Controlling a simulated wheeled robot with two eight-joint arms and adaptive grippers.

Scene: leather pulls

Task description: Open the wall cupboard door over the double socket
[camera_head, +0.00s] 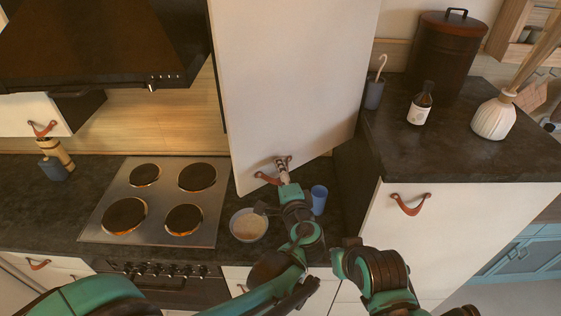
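The wall cupboard door (290,70) is a large white panel in the middle. It stands ajar, its left edge swung out towards me and its right edge farther back. A brown leather pull (267,178) is fixed near its lower edge. My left gripper (283,167) is at this pull, and the strap shows on both sides of its fingers. It looks shut on the pull, though the fingers are small here. The double socket is not visible; the door hides part of the wall behind. My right arm is at the lower right, its gripper out of view.
A bowl (248,226) and a blue cup (318,200) stand on the counter beside my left arm. A hob (160,205) lies left under a dark hood (100,45). A bottle (420,105), white vase (494,118) and brown canister (445,55) stand on the right counter.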

